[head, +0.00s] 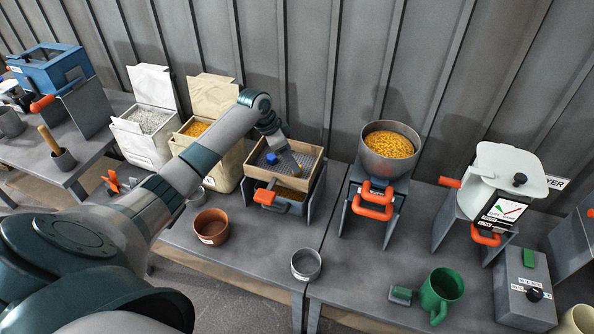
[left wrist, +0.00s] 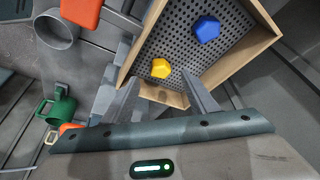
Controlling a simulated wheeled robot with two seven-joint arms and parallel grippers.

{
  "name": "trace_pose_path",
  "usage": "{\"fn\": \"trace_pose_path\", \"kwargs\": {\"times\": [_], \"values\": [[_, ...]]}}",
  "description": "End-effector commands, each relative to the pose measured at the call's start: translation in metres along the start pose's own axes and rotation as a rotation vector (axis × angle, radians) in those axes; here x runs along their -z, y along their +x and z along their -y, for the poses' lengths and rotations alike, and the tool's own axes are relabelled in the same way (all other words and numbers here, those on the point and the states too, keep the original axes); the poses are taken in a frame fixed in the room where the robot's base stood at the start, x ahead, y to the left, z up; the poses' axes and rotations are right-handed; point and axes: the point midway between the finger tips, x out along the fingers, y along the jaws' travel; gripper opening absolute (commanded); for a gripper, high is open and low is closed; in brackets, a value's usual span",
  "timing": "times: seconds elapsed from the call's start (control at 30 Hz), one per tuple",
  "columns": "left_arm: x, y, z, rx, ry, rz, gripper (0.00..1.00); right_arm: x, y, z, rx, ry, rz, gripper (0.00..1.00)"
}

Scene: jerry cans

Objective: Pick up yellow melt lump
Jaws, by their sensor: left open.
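In the left wrist view the yellow melt lump (left wrist: 161,68) lies on the perforated floor of a wooden-framed sieve tray (left wrist: 262,48), near its wall. A blue lump (left wrist: 207,29) lies apart from it in the same tray. My left gripper (left wrist: 160,84) is open and empty, its two fingers pointing toward the yellow lump, which shows between and beyond the tips. In the head view my left gripper (head: 288,168) is over the tray (head: 312,155) and seems to hide the yellow lump; the blue lump (head: 271,158) shows beside it. My right gripper is not in view.
The tray's wooden walls stand around the lumps. An orange handle (head: 264,197) is at its front. A brown pot (head: 211,226) and a grey cup (head: 306,264) stand in front.

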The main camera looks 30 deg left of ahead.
Motion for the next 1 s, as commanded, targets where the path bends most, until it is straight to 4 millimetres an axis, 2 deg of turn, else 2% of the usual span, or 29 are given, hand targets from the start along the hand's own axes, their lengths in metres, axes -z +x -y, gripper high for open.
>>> {"fn": "trace_pose_path", "kwargs": {"times": [0.3, 0.5, 1.0], "values": [[0.003, 0.026, 0.0, -0.004, -0.003, 0.001, 0.53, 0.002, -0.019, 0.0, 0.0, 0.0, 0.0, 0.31], [0.002, 0.047, 0.001, -0.002, -0.001, 0.0, 0.53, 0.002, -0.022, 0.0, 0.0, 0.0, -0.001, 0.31], [0.002, 0.051, 0.001, 0.0, 0.0, 0.0, 0.53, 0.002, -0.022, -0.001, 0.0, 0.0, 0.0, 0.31]]}}
